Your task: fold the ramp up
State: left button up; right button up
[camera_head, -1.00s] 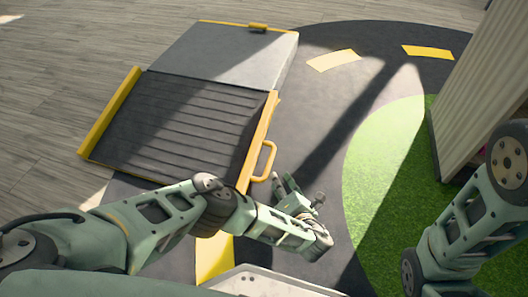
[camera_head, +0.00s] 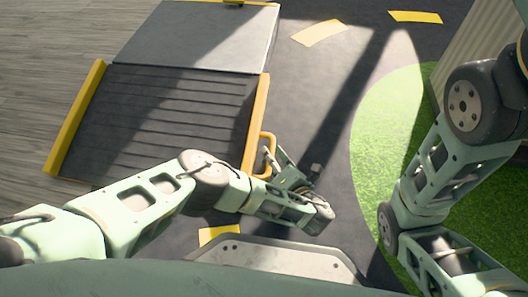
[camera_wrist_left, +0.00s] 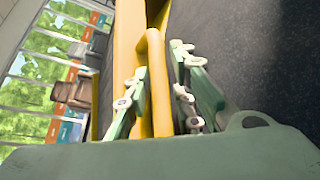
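The ramp (camera_head: 165,115) lies flat on the floor, with a dark ribbed panel, yellow side rails and a grey panel (camera_head: 210,38) at its far end. A yellow loop handle (camera_head: 270,143) stands on its right rail. My left gripper (camera_head: 293,170) is beside this handle. In the left wrist view, the fingers of my left gripper (camera_wrist_left: 161,62) are spread, one on each side of the handle bar (camera_wrist_left: 156,85); whether either touches it is unclear. My right arm shows at the right, but its gripper is out of view.
A pale ribbed wall or cabinet (camera_head: 472,60) stands at the right beside green turf (camera_head: 385,130). Dark floor with yellow marks (camera_head: 318,33) lies clear right of the ramp. Wood-look flooring (camera_head: 50,50) is at the left.

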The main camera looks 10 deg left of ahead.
pick_arm(q)
grip_shut()
dwell(0.6)
